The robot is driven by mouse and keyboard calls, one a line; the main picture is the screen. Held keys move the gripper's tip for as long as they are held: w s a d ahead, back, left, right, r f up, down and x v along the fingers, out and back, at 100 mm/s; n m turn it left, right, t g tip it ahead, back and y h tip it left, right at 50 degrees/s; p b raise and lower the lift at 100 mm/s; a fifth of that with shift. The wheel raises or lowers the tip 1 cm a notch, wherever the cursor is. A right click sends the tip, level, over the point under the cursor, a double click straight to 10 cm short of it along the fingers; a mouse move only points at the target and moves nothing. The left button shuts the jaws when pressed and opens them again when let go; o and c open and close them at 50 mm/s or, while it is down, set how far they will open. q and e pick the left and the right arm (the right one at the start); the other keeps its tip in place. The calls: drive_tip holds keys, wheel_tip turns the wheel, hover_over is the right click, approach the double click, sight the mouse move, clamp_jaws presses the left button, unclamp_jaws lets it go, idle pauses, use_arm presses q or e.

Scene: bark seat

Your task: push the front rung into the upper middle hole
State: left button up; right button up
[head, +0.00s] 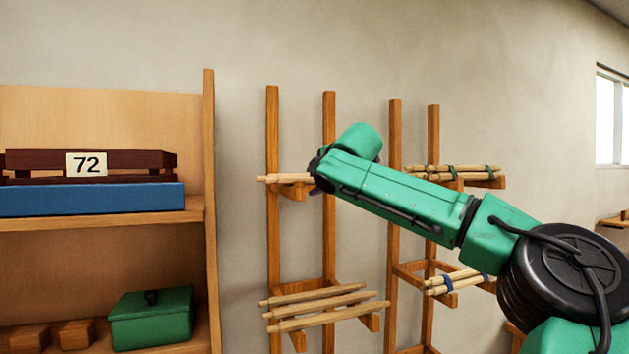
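My green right arm crosses the view from the lower right up to the upper rods. At its far end a small dark part of my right gripper or wrist (316,178) shows beside the pale rods (276,179) on the upper bracket of the left rack. Its fingers are hidden, so I cannot see whether they hold anything. Several pale rods (322,306) lie on the lower bracket of that rack. I cannot tell which rod is the front rung. No seat and no upper middle hole show in view. My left gripper is not in view.
A wooden shelf at the left holds a dark red crate marked 72 (120,160), a blue box (90,199) and a green lidded box (151,318). A second rack (394,250) bears tied rod bundles (460,280). Bare wall lies behind.

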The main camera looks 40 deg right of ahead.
drive_tip(key=shift+w, duration=0.1)
drive_tip(key=c, duration=0.5)
drive_tip(key=shift+w+f, duration=0.1)
drive_tip(key=shift+w, duration=0.05)
clamp_jaws()
drive_tip(key=shift+d+r, duration=0.1)
drive_tip(key=shift+r, duration=1.7)
drive_tip(key=shift+s+f, duration=0.1)
drive_tip(key=shift+s, duration=0.1)
drive_tip(key=f+b+v, duration=0.1)
drive_tip(key=b+v, duration=0.1)
drive_tip(key=v, duration=0.5)
drive_tip(key=s+f+b+v, duration=0.1)
drive_tip(key=f+b+v, duration=0.1)
drive_tip(key=v, duration=0.6)
drive_tip(key=shift+s+a+b, duration=0.2)
drive_tip(key=shift+a+b, duration=0.1)
drive_tip(key=shift+a, duration=0.05)
